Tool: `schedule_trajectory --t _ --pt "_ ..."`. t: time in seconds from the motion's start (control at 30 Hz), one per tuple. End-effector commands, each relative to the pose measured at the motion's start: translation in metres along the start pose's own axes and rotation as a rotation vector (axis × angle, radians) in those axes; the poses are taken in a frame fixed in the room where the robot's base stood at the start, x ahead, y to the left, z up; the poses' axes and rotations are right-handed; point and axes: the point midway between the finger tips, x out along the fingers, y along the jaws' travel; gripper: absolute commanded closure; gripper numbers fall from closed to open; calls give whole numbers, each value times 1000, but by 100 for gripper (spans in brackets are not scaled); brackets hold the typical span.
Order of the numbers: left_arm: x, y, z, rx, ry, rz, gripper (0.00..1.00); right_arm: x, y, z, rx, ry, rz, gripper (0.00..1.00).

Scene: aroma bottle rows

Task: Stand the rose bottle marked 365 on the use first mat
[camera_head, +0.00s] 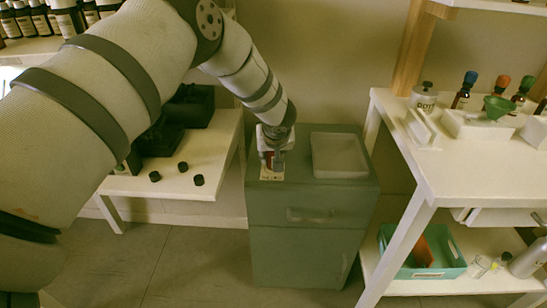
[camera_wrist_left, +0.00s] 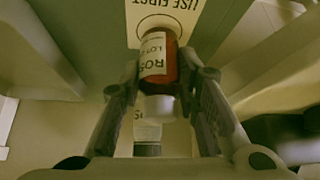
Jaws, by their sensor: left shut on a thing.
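My left gripper (camera_head: 274,161) is over the front left of the green cabinet top (camera_head: 298,183). In the left wrist view it (camera_wrist_left: 160,76) is shut on a red-amber rose bottle (camera_wrist_left: 155,58), with a finger on each side. The white label reads "ROS" and "LOT"; the number 365 is not readable. The pale cap faces the camera. The bottle's far end overlaps the printed circle of the use first mat (camera_wrist_left: 178,12). I cannot tell whether it touches the mat. The mat's pale edge (camera_head: 272,177) shows below the gripper in the head view. My right gripper is out of view.
A pale square tray (camera_head: 340,156) sits right of the gripper on the cabinet. Another white-labelled item with a dark cap (camera_wrist_left: 147,148) shows below the bottle. Loose black caps (camera_head: 183,167) lie on the left table. Bottles and a green funnel (camera_head: 498,106) stand on the right bench.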

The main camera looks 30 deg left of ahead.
Motion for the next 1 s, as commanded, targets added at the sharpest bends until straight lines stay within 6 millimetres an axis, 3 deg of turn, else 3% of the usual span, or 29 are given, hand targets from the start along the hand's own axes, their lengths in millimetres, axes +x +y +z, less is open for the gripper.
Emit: schedule_trajectory --t 0.4,0.43,0.5,0.83,1.0 --pt "9 0 6 1 1 1 100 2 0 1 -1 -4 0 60" --pt "9 0 6 0 1 1 66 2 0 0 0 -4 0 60" --pt "9 0 5 0 1 1 50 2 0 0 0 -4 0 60" --pt "5 0 3 -3 2 3 50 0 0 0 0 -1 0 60" --pt "-37 1 -2 0 10 6 50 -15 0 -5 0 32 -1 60"
